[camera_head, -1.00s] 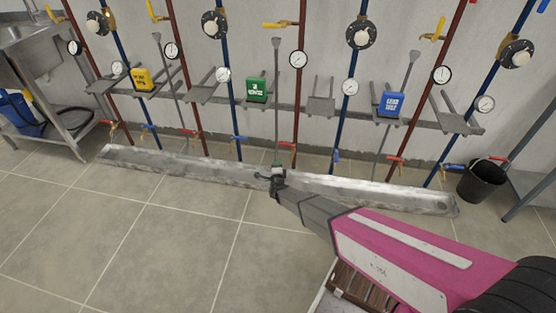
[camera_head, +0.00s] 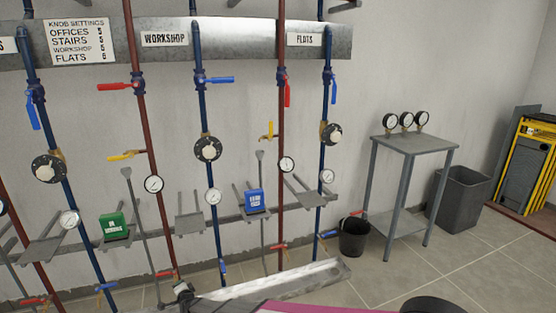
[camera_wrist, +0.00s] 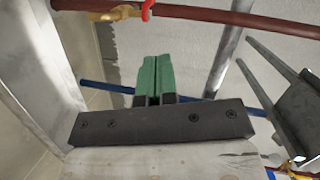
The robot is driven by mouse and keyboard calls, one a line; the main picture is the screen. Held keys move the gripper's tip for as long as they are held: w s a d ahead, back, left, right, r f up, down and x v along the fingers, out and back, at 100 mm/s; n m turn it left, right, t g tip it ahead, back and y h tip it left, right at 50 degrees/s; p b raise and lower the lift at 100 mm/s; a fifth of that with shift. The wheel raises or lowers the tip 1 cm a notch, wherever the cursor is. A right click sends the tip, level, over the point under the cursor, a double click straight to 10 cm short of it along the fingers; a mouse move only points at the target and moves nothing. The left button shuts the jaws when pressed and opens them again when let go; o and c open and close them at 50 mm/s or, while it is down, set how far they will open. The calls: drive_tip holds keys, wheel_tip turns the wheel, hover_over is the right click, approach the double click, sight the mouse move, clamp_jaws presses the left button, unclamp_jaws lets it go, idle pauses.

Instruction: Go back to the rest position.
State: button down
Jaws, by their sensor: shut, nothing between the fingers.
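My gripper (camera_head: 183,290) shows low in the head view, in front of the foot of the pipe wall, its fingers too small to make out there. In the wrist view its two green fingertips (camera_wrist: 155,78) stand side by side, shut and empty. A blue pipe (camera_wrist: 92,86) passes behind them, and a red pipe (camera_wrist: 200,14) crosses the top. A grey rod (camera_wrist: 222,62) is right of the fingertips, apart from them in the picture. No rest position is marked in view.
A metal floor channel (camera_head: 300,277) runs along the wall. Brackets hold a green box (camera_head: 113,225) and a blue box (camera_head: 254,200). A black bucket (camera_head: 354,238), a table with gauges (camera_head: 416,144) and a grey bin (camera_head: 462,195) stand right. Floor is clear front right.

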drive_tip(key=w+d+r+n+g+h, duration=0.2)
drive_tip(key=d+r, duration=0.2)
drive_tip(key=d, duration=0.8)
drive_tip(key=w+d+r+n+g+h, duration=0.2)
drive_tip(key=w+d+r, duration=0.15)
drive_tip(key=d, duration=0.75)
drive_tip(key=w+d+r+n+g+h, duration=0.2)
drive_tip(key=d+r, duration=0.3)
drive_tip(key=d, duration=0.7)
drive_tip(key=s+d+r+g+h, duration=0.1)
drive_tip(key=s+d, duration=0.4)
drive_tip(key=d, duration=0.5)
drive_tip(key=s+d+r+n+g+h, duration=0.1)
drive_tip(key=s+d+r+g, duration=0.2)
drive_tip(key=d, duration=0.7)
drive_tip(key=s+d+r+n+g+h, duration=0.1)
drive_tip(key=s+d+r+g, duration=0.1)
drive_tip(key=s+d+r, duration=0.4)
drive_tip(key=s+d, duration=0.1)
drive_tip(key=d, duration=0.3)
drive_tip(key=shift+s+r+g+h, duration=0.3)
